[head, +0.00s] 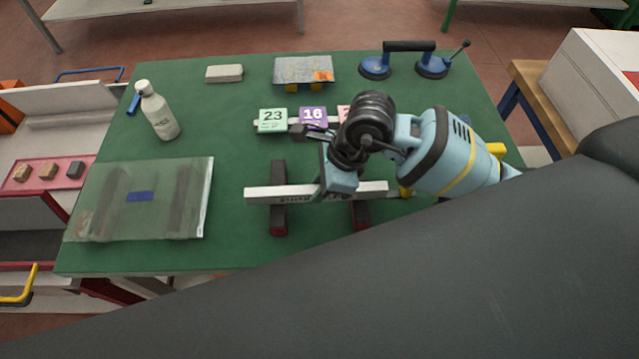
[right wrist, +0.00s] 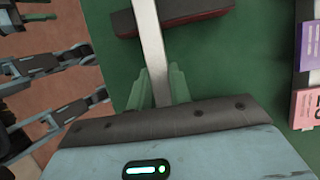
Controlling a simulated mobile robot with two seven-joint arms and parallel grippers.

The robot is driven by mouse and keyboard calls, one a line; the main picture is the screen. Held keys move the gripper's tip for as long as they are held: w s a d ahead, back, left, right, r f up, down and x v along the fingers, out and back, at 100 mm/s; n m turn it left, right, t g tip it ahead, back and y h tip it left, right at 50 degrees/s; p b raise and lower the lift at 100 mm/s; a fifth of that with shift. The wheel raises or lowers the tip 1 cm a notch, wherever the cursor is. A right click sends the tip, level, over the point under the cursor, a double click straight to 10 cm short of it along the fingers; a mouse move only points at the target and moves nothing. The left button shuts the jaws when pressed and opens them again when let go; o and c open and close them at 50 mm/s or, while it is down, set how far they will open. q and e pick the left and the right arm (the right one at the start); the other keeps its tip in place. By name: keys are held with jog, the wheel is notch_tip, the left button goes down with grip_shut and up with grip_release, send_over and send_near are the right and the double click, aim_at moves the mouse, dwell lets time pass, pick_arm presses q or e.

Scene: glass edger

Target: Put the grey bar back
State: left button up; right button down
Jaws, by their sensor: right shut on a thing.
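The grey bar (head: 265,195) is long, pale and straight, with dark lettering near its middle. In the head view it lies level across two dark red supports, a left one (head: 279,220) and a right one (head: 361,215). I cannot tell whether it touches them. My right gripper (head: 340,185) is shut on the bar between the supports and hides part of it. In the right wrist view the bar (right wrist: 150,40) runs up from between the green-grey fingers (right wrist: 157,88), with a dark red support (right wrist: 190,14) beyond. My left gripper is not in view.
On the green table (head: 225,120) are a glass sheet (head: 140,200) at left, a white bottle (head: 158,112), numbered tags (head: 272,120) behind the bar and a blue suction lifter (head: 432,66) at the back. My dark arm covers the lower right. Space left of the tags is clear.

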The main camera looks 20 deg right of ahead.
jog(key=shift+f, duration=0.45)
dwell(0.5)
jog(key=c, duration=1.2)
grip_release()
jog(key=shift+v, duration=3.9)
jog(key=shift+s, duration=0.1)
